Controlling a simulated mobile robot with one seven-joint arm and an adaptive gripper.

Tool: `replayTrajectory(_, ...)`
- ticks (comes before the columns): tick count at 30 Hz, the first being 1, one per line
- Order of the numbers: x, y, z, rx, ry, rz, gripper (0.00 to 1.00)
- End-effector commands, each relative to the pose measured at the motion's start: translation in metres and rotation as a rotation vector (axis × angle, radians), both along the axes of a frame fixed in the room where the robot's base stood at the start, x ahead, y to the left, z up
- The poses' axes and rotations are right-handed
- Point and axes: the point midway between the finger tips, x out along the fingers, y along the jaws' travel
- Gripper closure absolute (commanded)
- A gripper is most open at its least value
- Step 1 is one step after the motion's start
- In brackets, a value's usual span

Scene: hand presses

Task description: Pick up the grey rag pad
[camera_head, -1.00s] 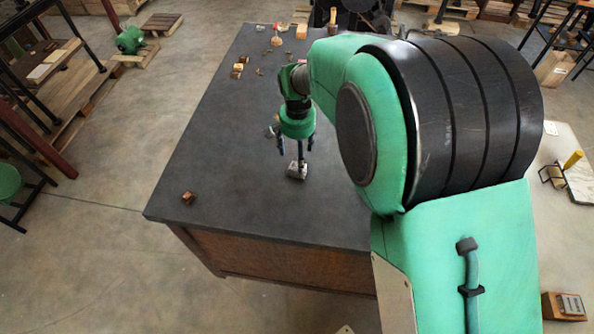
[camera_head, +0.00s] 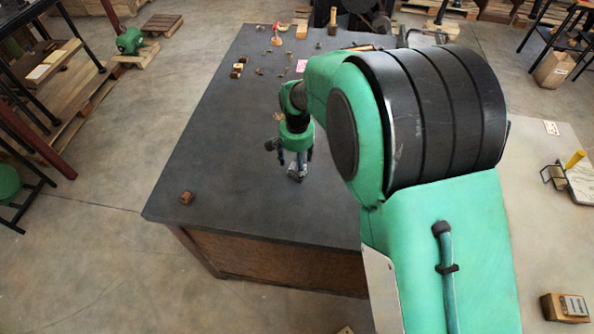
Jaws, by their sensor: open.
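A small grey object, seemingly the grey rag pad (camera_head: 297,175), lies on the dark bench top (camera_head: 215,165). My gripper (camera_head: 296,164) points down right over it, with its dark fingers apart around or just above it. The fingers and the wrist hide much of the pad. I cannot tell whether the fingers touch it.
A small brown block (camera_head: 186,197) lies near the bench's front left corner. Small blocks (camera_head: 238,69), a pink item (camera_head: 302,65) and a wooden block (camera_head: 301,32) lie farther back. The bench top left of my gripper is clear. My green arm hides the right side.

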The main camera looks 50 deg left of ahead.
Motion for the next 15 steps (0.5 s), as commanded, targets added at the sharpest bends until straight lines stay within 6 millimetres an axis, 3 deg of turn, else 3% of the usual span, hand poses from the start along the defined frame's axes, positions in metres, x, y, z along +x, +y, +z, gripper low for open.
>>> replayTrajectory(6, 0.0, 0.0, -0.02, 0.0, 0.0, 0.0, 0.3)
replayTrajectory(15, 0.0, 0.0, -0.021, 0.0, 0.0, 0.0, 0.3)
